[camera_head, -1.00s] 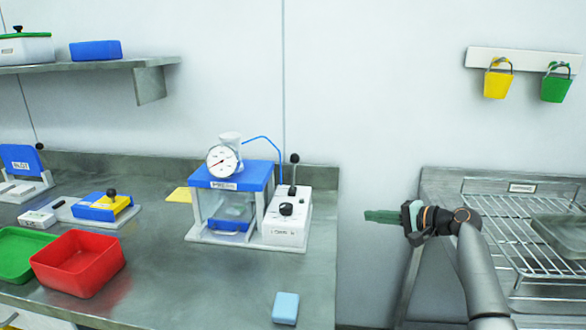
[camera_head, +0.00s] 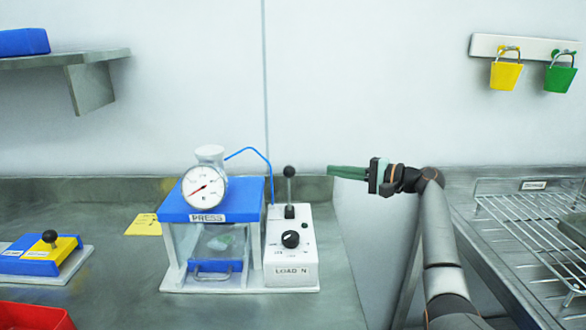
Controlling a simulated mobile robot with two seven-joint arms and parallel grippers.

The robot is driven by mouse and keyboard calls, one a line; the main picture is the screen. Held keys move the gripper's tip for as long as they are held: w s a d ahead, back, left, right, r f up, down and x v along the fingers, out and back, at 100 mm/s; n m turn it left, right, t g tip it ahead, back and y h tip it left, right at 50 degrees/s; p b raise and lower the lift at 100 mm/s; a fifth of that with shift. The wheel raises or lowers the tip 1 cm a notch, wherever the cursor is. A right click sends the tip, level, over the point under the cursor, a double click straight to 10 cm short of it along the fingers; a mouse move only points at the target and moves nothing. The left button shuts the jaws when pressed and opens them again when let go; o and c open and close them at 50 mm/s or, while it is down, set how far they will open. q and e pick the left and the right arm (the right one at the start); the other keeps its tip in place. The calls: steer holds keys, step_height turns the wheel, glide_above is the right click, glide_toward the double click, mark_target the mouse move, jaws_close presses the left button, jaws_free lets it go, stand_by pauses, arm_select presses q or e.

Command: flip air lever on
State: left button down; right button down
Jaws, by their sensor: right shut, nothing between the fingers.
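The air lever (camera_head: 289,188) stands upright, a thin rod with a black ball knob, on top of a white control box (camera_head: 291,262) marked LOAD N with a black dial. The box is joined by a blue hose to the blue-topped press (camera_head: 212,205) with a round gauge. My right gripper (camera_head: 332,171) is shut and empty. Its green fingers point left at about the knob's height in the picture, a short gap to the right of the lever. My left gripper is not in view.
A blue and yellow device (camera_head: 45,255) with a black knob sits at left, above part of a red bin (camera_head: 35,317). A wire rack (camera_head: 535,235) stands at right. The bench in front of the press is clear.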

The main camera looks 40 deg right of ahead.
mark_target(289, 189)
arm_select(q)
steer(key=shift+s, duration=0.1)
arm_select(e)
steer(key=shift+s, duration=0.15)
steer(key=r+x, duration=0.1)
steer(key=x, duration=0.9)
arm_select(q)
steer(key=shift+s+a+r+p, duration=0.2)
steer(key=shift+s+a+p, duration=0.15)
steer(key=shift+p, duration=0.35)
arm_select(e)
steer(key=s+a, duration=0.2)
steer(key=a, duration=0.1)
steer(key=shift+s+f, duration=0.1)
steer(key=shift+s, duration=0.05)
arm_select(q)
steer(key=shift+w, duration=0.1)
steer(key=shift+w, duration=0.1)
arm_select(e)
steer(key=shift+s+a, duration=0.1)
